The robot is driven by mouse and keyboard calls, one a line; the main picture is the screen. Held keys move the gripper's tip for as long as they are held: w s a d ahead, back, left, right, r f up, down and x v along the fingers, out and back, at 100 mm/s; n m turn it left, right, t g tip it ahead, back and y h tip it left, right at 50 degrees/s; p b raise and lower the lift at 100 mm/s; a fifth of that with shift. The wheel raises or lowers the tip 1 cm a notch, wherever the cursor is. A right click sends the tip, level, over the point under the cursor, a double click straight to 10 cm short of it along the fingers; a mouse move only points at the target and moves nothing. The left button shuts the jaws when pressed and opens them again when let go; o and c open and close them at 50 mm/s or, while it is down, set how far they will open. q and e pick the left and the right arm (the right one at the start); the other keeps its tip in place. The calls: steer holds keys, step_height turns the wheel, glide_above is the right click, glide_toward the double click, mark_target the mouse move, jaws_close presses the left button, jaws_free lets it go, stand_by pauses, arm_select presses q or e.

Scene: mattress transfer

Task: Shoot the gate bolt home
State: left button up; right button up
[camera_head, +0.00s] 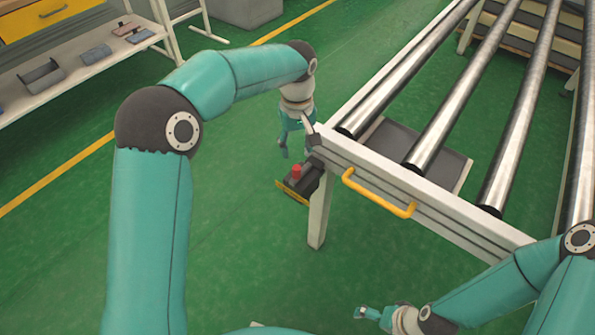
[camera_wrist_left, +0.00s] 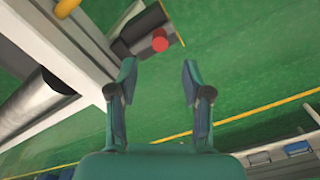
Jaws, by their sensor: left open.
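A dark fitting (camera_head: 309,182) with a red knob (camera_head: 296,172) and a yellow edge sits beside the near left leg of the roller table; it may be the gate bolt, but I cannot tell for certain. The left wrist view shows its red knob (camera_wrist_left: 160,40) beyond the fingertips. My left gripper (camera_head: 295,150) is open and empty, pointing down just above and left of the fitting, apart from it. In the wrist view its fingers (camera_wrist_left: 158,80) stand wide with green floor between them. My right gripper (camera_head: 368,313) is low at the front; its jaws are unclear.
The roller table's front rail (camera_head: 425,205) carries a yellow handle (camera_head: 378,193), right of the left gripper. The table leg (camera_head: 319,215) stands close to the fitting. A shelf (camera_head: 95,65) with small grey parts is at the upper left. The green floor between is clear.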

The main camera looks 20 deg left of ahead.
mark_target(297, 168)
arm_select(q)
step_height(297, 168, down, 10)
steer(key=shift+r+b, duration=0.25)
steer(key=shift+b, duration=0.05)
jaws_close()
stand_by(0.4)
